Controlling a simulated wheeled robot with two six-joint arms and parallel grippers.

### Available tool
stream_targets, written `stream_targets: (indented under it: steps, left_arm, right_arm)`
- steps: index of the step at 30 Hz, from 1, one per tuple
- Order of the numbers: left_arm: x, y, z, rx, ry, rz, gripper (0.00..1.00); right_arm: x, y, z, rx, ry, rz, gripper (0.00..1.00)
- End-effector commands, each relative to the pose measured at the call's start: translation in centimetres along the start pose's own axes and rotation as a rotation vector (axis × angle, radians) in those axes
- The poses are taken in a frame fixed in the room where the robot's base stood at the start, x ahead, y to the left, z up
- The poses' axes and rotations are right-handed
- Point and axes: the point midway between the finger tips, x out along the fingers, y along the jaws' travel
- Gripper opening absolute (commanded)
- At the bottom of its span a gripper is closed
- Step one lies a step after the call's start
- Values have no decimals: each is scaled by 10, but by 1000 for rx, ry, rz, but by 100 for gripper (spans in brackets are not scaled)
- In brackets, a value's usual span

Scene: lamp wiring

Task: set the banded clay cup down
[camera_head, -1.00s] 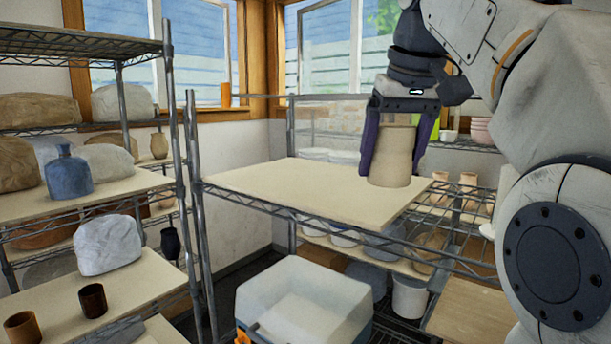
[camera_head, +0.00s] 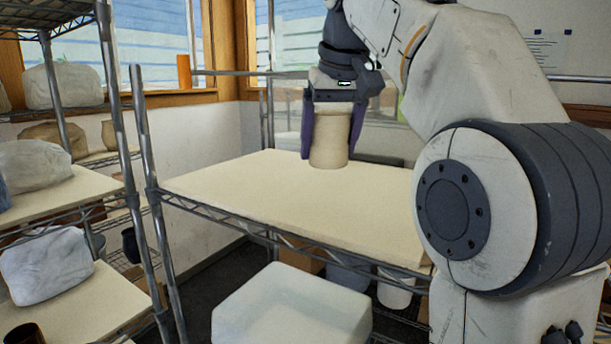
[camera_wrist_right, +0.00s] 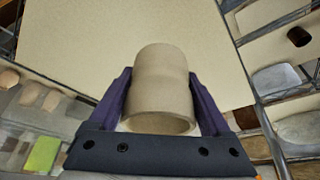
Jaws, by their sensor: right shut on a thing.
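The banded clay cup (camera_head: 328,140) is beige and upright, held between the dark purple fingers of my right gripper (camera_head: 331,132). It is over the back part of a pale board (camera_head: 270,205) on the wire shelf. I cannot tell whether its base touches the board. In the right wrist view the cup (camera_wrist_right: 163,85) fills the space between both fingers (camera_wrist_right: 162,100), with its open rim towards the camera and the board (camera_wrist_right: 110,30) beyond it. My left gripper is not in view.
The board is bare around the cup. Metal shelf posts (camera_head: 158,200) stand at its left. A shelf with wrapped clay blocks (camera_head: 45,265) is further left. A white box (camera_head: 290,305) stands below in front. My right arm covers the board's right end.

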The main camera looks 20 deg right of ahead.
Motion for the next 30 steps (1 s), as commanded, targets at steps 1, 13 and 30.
stream_targets:
  steps: [1,13,30]
  left_arm:
    - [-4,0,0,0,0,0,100]
    - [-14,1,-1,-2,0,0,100]
    - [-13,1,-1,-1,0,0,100]
  right_arm:
    - [9,-7,-8,-4,-4,-1,8]
    - [55,-26,-34,3,1,2,8]
    - [90,-25,-20,5,2,2,8]
